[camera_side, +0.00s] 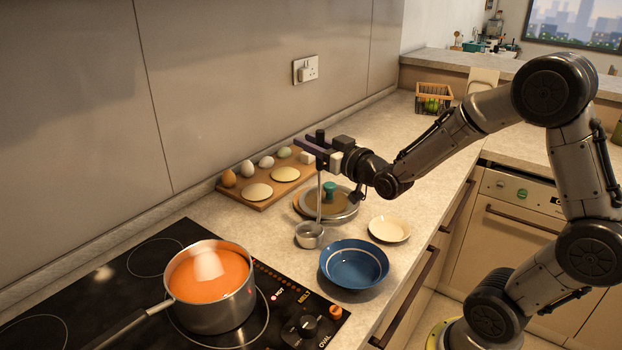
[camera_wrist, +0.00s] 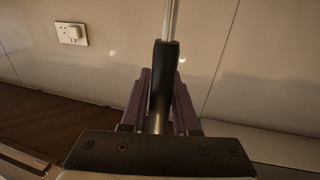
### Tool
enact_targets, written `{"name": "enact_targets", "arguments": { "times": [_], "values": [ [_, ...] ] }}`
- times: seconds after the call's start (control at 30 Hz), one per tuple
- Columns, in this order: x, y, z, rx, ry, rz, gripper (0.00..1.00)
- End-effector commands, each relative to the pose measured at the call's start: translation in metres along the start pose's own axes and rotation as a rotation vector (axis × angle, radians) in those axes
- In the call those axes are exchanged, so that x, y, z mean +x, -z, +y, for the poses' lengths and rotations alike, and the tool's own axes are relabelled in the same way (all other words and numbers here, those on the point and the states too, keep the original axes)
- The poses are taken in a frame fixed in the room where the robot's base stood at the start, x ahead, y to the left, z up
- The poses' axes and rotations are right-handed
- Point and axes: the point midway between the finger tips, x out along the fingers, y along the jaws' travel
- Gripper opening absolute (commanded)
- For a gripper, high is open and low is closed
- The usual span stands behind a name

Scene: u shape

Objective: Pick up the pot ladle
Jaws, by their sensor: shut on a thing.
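The pot ladle (camera_side: 309,234) hangs upright in the side view, its small metal bowl low beside the blue bowl and its thin stem rising to my gripper. My gripper (camera_side: 307,146) is shut on the ladle's dark handle, above the counter. In the wrist view, the dark handle (camera_wrist: 162,85) lies between the two purple fingers of my gripper (camera_wrist: 160,95), with the metal stem running out of the top of the picture. I cannot tell whether the ladle's bowl touches the counter.
A blue bowl (camera_side: 355,280) and a small cream plate (camera_side: 389,228) stand right of the ladle. A pot of orange soup (camera_side: 213,311) sits on the black hob (camera_side: 120,275). A lid with a green knob (camera_side: 342,209) lies behind. A wooden egg board (camera_side: 262,200) is near the wall.

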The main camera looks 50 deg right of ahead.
Motion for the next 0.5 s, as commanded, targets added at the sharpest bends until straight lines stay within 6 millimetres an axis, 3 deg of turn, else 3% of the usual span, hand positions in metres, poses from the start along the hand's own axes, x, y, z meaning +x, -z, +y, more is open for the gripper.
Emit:
{"name": "enact_targets", "arguments": {
  "times": [0.17, 0.33, 0.5],
  "values": [
    [0.0, 0.011, 0.0, 0.0, 0.0, 0.006, 0.0],
    [0.0, 0.035, 0.0, -0.001, 0.0, 0.009, 0.0],
    [-0.029, 0.068, -0.001, -0.001, 0.0, 0.013, 0.0]
  ]
}}
